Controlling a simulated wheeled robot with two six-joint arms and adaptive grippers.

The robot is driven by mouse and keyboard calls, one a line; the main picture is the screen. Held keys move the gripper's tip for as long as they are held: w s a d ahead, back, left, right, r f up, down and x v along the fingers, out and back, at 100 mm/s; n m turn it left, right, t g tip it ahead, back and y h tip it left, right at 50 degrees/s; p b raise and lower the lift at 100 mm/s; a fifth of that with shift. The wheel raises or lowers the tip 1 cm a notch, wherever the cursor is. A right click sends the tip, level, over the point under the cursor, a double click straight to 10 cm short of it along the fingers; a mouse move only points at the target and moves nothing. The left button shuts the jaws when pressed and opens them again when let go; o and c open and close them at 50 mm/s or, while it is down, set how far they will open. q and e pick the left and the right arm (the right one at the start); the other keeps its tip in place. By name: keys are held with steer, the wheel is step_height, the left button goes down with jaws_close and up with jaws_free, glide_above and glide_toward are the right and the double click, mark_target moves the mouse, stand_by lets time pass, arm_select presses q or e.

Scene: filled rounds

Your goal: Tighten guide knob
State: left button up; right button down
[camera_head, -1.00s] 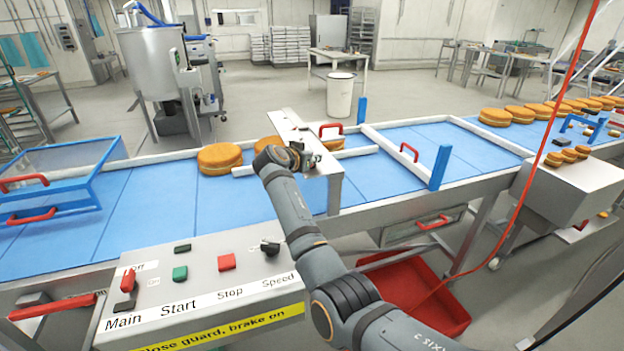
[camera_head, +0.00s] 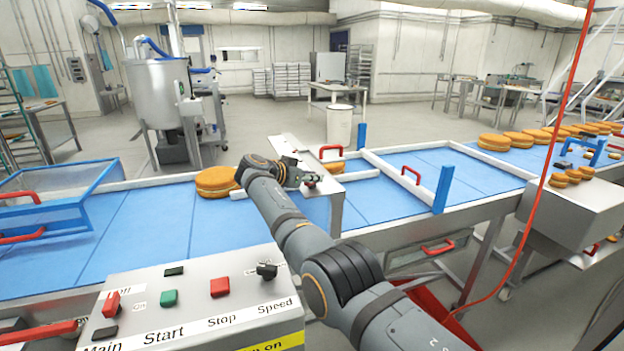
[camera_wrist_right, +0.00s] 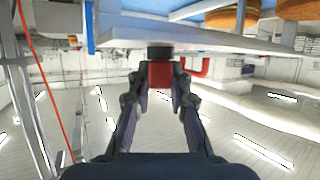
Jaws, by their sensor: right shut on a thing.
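The guide knob (camera_wrist_right: 160,73) is a red block with a black collar, just under the edge of a pale plate in the right wrist view. My right gripper (camera_wrist_right: 160,82) has one finger on each side of it and is shut on it. In the head view my right gripper (camera_head: 303,178) is at the front of the metal bracket (camera_head: 288,146) over the conveyor. The knob is mostly hidden there by my gripper. A white guide rail (camera_head: 358,179) runs under the bracket, close above the blue belt. My left gripper is not in view.
Round filled cakes (camera_head: 216,182) lie on the blue belt (camera_head: 150,225), one near the guide rail. A control panel (camera_head: 200,315) with switches and buttons stands in front. A blue post (camera_head: 443,188) rises at the belt's front edge. A red cable (camera_head: 540,180) hangs at right.

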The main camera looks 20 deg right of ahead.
steer(key=shift+f, duration=0.2)
steer(key=c, duration=1.2)
jaws_free()
steer(key=shift+r, duration=0.1)
steer(key=v, duration=0.7)
steer(key=shift+s+a, duration=0.2)
steer(key=shift+o, duration=0.3)
